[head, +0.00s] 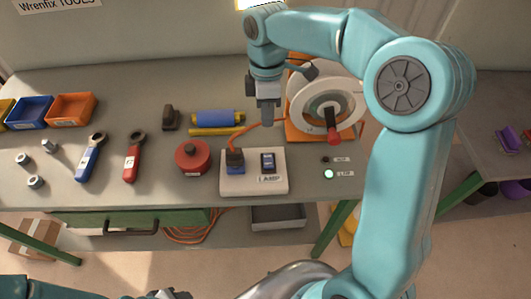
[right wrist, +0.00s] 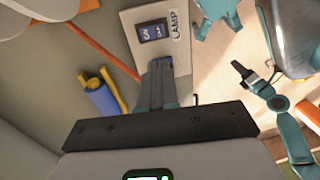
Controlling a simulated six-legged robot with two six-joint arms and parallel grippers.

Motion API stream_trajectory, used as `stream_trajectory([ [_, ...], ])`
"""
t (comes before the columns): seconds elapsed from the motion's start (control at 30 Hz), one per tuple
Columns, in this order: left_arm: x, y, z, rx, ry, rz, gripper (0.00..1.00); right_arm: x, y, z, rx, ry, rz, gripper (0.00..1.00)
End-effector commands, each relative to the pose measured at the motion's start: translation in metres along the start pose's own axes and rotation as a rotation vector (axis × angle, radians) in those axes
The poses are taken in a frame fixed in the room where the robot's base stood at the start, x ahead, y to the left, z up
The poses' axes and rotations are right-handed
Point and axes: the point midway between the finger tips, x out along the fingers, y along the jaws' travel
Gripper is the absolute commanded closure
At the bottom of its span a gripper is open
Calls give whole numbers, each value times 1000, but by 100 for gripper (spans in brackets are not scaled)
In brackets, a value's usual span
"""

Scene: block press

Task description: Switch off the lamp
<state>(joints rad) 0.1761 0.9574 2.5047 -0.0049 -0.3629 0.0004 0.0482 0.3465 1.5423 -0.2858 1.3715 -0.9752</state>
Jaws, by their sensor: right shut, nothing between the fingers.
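The lamp's switch (head: 267,162) is a dark rocker with a blue patch, set in a pale plate (head: 253,187) labelled LAMP on the bench. In the right wrist view the switch (right wrist: 153,32) shows the word ON. A dark blue plug (head: 235,162) with an orange cord sits at the plate's left side. My right gripper (head: 268,122) is shut and empty, pointing down above and just behind the switch, apart from it. It also shows in the right wrist view (right wrist: 158,75). My left arm (head: 50,289) shows only in part at the bottom left; its gripper (head: 168,293) is barely in view.
A red round object (head: 193,157) lies left of the plate. A blue roller (head: 214,118) lies behind. Wrenches and small bins are farther left.

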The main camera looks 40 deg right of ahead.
Motion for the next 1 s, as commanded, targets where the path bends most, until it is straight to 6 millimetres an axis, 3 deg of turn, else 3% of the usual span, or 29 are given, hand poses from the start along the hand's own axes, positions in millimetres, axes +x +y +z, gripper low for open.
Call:
stream_trajectory([
  [0.2,0,0,0,0,0,0,57,2,1,2,0,-1,0,100],
  [0.33,0,0,0,0,0,0,57,15,1,3,1,-2,-3,100],
  [0.8,-8,3,0,0,0,0,57,110,-1,1,1,-3,-5,100],
  [1.0,-11,4,0,0,0,0,57,134,0,0,1,-1,-2,100],
])
